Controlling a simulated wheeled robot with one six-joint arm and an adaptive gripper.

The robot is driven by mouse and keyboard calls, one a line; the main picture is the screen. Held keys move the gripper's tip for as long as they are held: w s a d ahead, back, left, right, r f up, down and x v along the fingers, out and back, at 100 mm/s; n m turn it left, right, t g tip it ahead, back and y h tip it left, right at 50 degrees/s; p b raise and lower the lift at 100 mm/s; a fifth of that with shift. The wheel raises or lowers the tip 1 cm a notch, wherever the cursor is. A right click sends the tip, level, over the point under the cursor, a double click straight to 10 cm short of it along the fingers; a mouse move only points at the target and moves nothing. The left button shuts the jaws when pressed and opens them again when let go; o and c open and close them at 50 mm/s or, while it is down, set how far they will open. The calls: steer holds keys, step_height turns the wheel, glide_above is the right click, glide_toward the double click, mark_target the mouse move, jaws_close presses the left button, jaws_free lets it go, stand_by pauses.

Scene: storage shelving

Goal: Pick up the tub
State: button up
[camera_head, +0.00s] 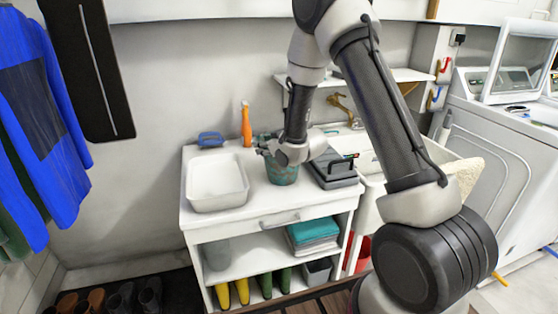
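A white rectangular tub (217,197) sits upright on the left of the white cabinet top, its inside looking empty. A teal patterned pot (283,175) stands to its right on the same top. My arm reaches in from above right, and my gripper (262,147) is above and beside the pot's rim, to the right of the tub. The gripper is small and partly hidden by my wrist, so I cannot tell whether its fingers are open or touching the pot. The tub is apart from the gripper.
On the white cabinet (235,223) also stand an orange bottle (246,126), a blue brush-like item (210,139) and a dark grey case (333,171). A sink and washing machine (500,150) are at right. Folded towels (313,232) and boots are below. Blue clothing (45,115) hangs left.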

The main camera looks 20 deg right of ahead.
jaws_close()
